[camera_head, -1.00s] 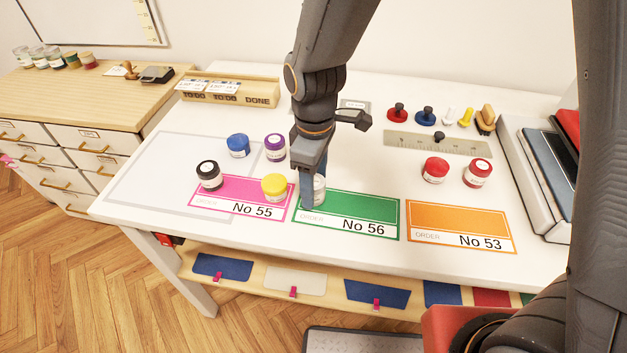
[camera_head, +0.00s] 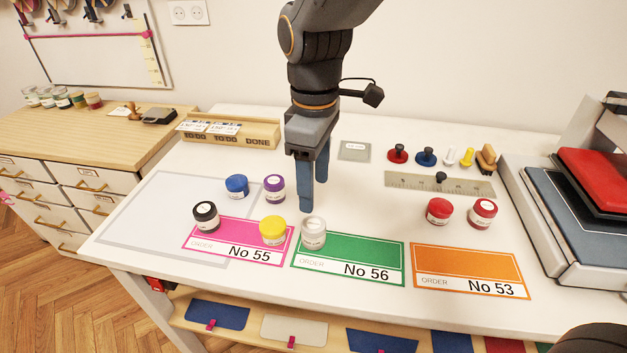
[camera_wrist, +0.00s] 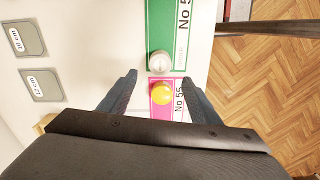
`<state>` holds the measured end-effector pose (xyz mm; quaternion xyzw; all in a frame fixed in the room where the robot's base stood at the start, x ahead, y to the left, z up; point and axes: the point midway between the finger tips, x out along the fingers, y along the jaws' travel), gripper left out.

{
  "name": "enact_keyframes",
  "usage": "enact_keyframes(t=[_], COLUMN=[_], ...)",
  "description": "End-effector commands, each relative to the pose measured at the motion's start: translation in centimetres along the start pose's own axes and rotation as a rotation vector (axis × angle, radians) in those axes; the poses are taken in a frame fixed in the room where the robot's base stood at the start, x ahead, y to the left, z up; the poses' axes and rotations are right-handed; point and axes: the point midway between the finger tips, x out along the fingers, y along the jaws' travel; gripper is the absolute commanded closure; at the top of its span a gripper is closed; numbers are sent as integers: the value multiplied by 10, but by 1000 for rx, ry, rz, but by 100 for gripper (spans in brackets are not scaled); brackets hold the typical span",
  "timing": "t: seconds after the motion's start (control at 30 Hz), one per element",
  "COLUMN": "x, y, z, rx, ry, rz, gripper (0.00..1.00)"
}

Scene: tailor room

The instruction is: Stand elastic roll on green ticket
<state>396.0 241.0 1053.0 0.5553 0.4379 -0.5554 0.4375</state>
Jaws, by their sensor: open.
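The green ticket (camera_head: 350,252), marked No 56, lies between the pink and orange tickets. A white roll (camera_head: 313,234), which I take for the elastic roll, stands upright on its left end, near the border facing the pink ticket. The wrist view also shows the white roll (camera_wrist: 159,62) on the end of the green ticket (camera_wrist: 166,22). My gripper (camera_head: 313,196) is open and empty, behind and above the white roll, apart from it. In the wrist view my open gripper (camera_wrist: 158,77) shows both fingers clear of the rolls.
Blue (camera_head: 236,187) and purple (camera_head: 274,189) rolls stand behind. Two red rolls stand behind the orange ticket (camera_head: 465,262), near a ruler (camera_head: 405,181). Bare table lies right of my gripper.

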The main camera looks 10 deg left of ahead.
Motion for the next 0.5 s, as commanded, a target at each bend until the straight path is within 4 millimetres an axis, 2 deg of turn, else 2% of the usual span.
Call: enact_keyframes(t=[0.27,0.33,0.43,0.5], x=[-7,-5,4,15], y=[0,4,16,26], z=[1,8,34,63], rx=[4,36,170,323], ry=[0,1,8,16], rz=[0,1,7,14], gripper=[43,43,43,43])
